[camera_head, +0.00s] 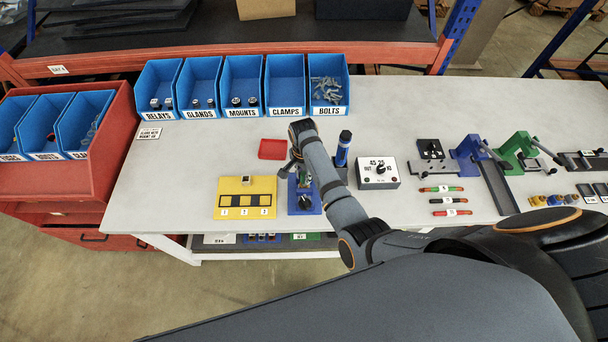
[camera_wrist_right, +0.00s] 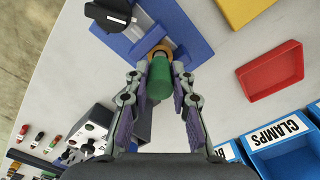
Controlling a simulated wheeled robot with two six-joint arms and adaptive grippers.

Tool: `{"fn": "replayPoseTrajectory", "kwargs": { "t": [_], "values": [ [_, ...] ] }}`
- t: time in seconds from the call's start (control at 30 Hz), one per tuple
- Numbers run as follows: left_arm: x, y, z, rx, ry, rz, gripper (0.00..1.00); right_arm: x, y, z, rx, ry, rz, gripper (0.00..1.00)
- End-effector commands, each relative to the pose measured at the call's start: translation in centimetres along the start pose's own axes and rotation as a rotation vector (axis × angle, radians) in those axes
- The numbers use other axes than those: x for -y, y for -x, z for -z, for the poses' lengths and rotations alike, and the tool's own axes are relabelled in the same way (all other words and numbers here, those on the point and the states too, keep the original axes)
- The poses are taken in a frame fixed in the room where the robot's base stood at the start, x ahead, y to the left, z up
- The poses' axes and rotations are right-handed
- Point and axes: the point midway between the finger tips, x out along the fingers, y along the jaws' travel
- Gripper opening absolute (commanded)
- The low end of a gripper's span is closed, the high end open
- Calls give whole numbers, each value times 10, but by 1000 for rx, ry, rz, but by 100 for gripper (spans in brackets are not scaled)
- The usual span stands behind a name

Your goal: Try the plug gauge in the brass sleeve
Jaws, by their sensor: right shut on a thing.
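The plug gauge shows a green handle (camera_wrist_right: 160,80) in the right wrist view. My right gripper (camera_wrist_right: 161,88) is shut on it, one finger on each side. The brass sleeve (camera_wrist_right: 158,50) is an orange-gold ring at the far end of the handle, over the blue fixture (camera_wrist_right: 185,28). The gauge's tip is hidden, so I cannot tell how deep it sits in the sleeve. In the head view, my right gripper (camera_head: 300,171) is over the blue fixture (camera_head: 316,206), and the arm partly covers it. My left gripper is not in view.
A yellow board (camera_head: 229,199) lies left of the fixture, and a red tray (camera_head: 272,149) behind it. A blue-and-black cylinder (camera_head: 343,150) and a white-topped box (camera_head: 377,172) stand close on the right. Blue bins (camera_head: 243,90) line the back. The table's left part is clear.

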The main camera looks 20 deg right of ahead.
Motion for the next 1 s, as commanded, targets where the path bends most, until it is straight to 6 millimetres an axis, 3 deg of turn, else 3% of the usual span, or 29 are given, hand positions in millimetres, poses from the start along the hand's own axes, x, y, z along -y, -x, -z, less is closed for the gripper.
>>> {"fn": "replayPoseTrajectory", "kwargs": {
  "t": [0.5,1.0],
  "values": [
    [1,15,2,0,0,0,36,0,20,0,0,0,0,0],
    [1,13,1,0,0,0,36,0,36,0,0,0,1,0]
  ]
}}
